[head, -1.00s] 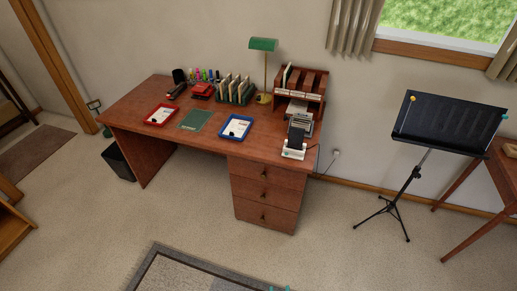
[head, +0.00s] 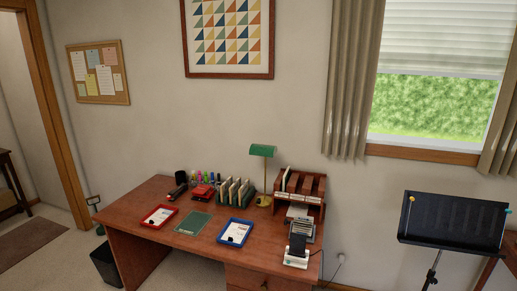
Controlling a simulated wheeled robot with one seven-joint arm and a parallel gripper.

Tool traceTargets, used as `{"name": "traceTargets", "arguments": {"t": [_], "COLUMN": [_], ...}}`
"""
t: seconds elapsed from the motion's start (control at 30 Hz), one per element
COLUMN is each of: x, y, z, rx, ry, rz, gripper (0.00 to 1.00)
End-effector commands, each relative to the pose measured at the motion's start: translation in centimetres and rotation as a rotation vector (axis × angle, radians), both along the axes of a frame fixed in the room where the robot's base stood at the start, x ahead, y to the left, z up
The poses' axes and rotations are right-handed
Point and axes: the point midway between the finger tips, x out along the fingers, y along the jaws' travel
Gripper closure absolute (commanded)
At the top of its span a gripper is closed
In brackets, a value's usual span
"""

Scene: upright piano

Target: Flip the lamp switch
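A desk lamp with a green shade (head: 262,151) and a thin brass-coloured stem stands at the back of the wooden desk (head: 150,207), left of a wooden sorter. Its round yellowish base (head: 263,201) rests on the desktop. The lamp's switch is too small to make out. I cannot tell whether the lamp is lit. My gripper is not in view.
On the desk are a red tray (head: 159,216), a blue tray (head: 234,232), a green pad (head: 193,223), a file rack (head: 234,191), the wooden sorter (head: 304,187) and a phone-like device (head: 297,250). A music stand (head: 453,222) is at right, a bin (head: 106,266) at left.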

Motion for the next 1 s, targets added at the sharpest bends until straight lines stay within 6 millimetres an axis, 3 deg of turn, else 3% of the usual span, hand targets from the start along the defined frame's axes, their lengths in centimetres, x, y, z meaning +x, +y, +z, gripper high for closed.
{"name": "traceTargets", "arguments": {"t": [0.03, 0.17, 0.2, 1.0], "x": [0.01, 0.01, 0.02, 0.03], "y": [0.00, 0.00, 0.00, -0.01], "z": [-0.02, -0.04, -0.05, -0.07], "rx": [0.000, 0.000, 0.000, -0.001], "ry": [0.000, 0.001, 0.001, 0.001], "rz": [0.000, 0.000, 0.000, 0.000], "gripper": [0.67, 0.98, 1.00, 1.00]}}
